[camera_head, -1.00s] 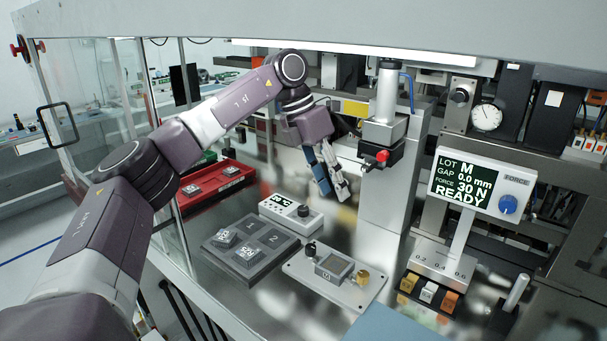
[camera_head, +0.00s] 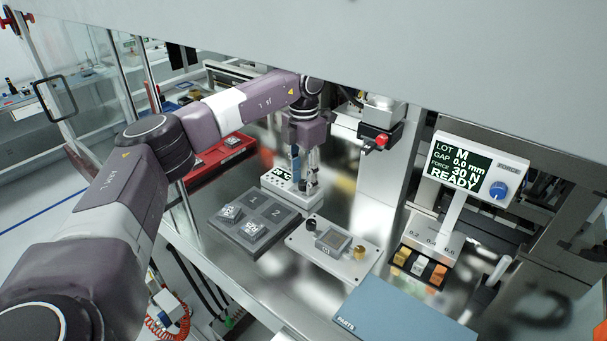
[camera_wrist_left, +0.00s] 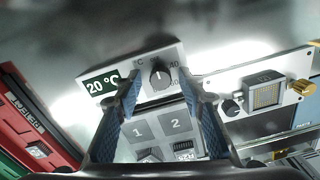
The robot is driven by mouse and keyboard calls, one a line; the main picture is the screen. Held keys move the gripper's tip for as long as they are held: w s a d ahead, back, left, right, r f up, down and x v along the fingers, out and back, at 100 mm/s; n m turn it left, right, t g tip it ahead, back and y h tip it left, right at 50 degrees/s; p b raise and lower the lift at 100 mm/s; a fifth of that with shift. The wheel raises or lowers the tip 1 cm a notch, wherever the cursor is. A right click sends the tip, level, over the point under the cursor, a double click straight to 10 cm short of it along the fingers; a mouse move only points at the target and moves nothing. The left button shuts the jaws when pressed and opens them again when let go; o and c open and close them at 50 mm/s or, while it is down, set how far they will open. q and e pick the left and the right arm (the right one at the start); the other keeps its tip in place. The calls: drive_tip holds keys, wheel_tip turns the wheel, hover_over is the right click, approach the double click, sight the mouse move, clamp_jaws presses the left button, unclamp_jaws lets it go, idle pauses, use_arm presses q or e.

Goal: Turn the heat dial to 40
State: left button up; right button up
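The heat controller is a small white box (camera_head: 272,180) with a dark display and a black dial. In the left wrist view its display (camera_wrist_left: 102,85) reads 20 °C, and the black dial (camera_wrist_left: 160,79) has a white pointer line and a 40 mark at its upper right. My left gripper (camera_head: 306,186) points down over the dial end of the box and hides the dial in the head view. In the left wrist view its blue-padded fingers (camera_wrist_left: 162,95) are apart, with the dial between and beyond them; contact cannot be told. My right gripper is not in view.
A grey plate (camera_head: 243,240) with numbered pockets and chips sits in front of the box. A white fixture plate (camera_head: 300,243) with knobs is to the right. A red tray (camera_head: 190,172) lies left. A force display (camera_head: 462,165) reads READY, 30 N.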

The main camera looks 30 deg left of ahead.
use_arm(q)
drive_tip(key=shift+d, duration=0.1)
drive_tip(key=shift+c, duration=0.3)
clamp_jaws()
drive_tip(key=m+b, duration=0.1)
drive_tip(key=m, duration=0.1)
drive_tip(key=shift+m, duration=0.4)
drive_tip(key=m, duration=0.3)
drive_tip(key=shift+m, duration=0.3)
drive_tip(key=m, duration=0.3)
drive_tip(key=shift+m+b, duration=0.3)
drive_tip(key=shift+w+m, duration=0.1)
drive_tip(key=shift+m, duration=1.6)
drive_tip(key=shift+r+m, duration=0.1)
drive_tip(key=shift+m, duration=0.2)
